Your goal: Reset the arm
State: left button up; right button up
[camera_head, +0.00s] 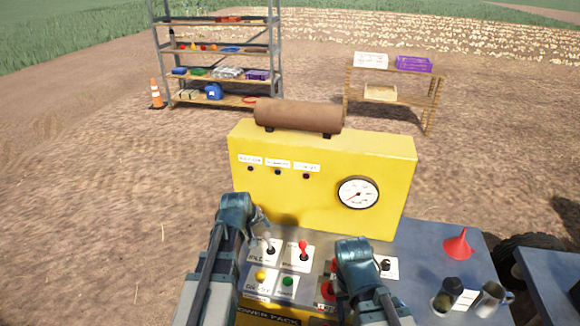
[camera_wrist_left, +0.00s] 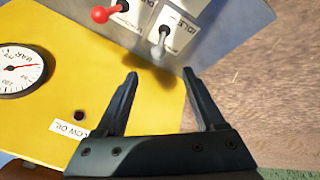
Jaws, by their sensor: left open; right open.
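My left gripper (camera_head: 258,222) is over the left side of the control panel. In the left wrist view its two dark fingers (camera_wrist_left: 160,88) are apart with nothing between them, over the yellow housing. The grey-tipped lever (camera_head: 268,243) by the IDLE label is close by and also shows in the left wrist view (camera_wrist_left: 160,42), beyond the fingertips. The red-knobbed lever (camera_head: 303,246) is to its right and also shows in the wrist view (camera_wrist_left: 102,14). My right gripper (camera_head: 352,258) is low over the panel's right part, its fingers largely hidden by the wrist.
The yellow housing (camera_head: 320,225) carries a gauge (camera_head: 358,193) and a brown cylinder (camera_head: 298,116). Yellow (camera_head: 261,277) and green (camera_head: 288,282) buttons sit low on the panel. A red funnel (camera_head: 459,245) and metal cup (camera_head: 492,299) stand right. Shelves are behind.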

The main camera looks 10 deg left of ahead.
pick_arm(q)
jog(key=s+d+f+m+g+y+b, duration=0.1)
jog(key=s+d+f+m+g+b, duration=0.2)
jog(key=s+d, duration=0.6)
jog(key=s+d+f+m+g+b, duration=0.3)
jog(key=s+d+f+m+b, duration=0.2)
jog(key=s+d+f+m, duration=0.2)
jog(key=s+d, duration=0.2)
jog(key=s, duration=0.2)
jog(key=shift+s+f+y, duration=0.3)
jog(key=shift+f+y, duration=0.05)
jog(key=shift+y, duration=0.05)
jog(key=shift+o, duration=0.2)
jog(key=shift+d, duration=0.1)
dwell(1.6)
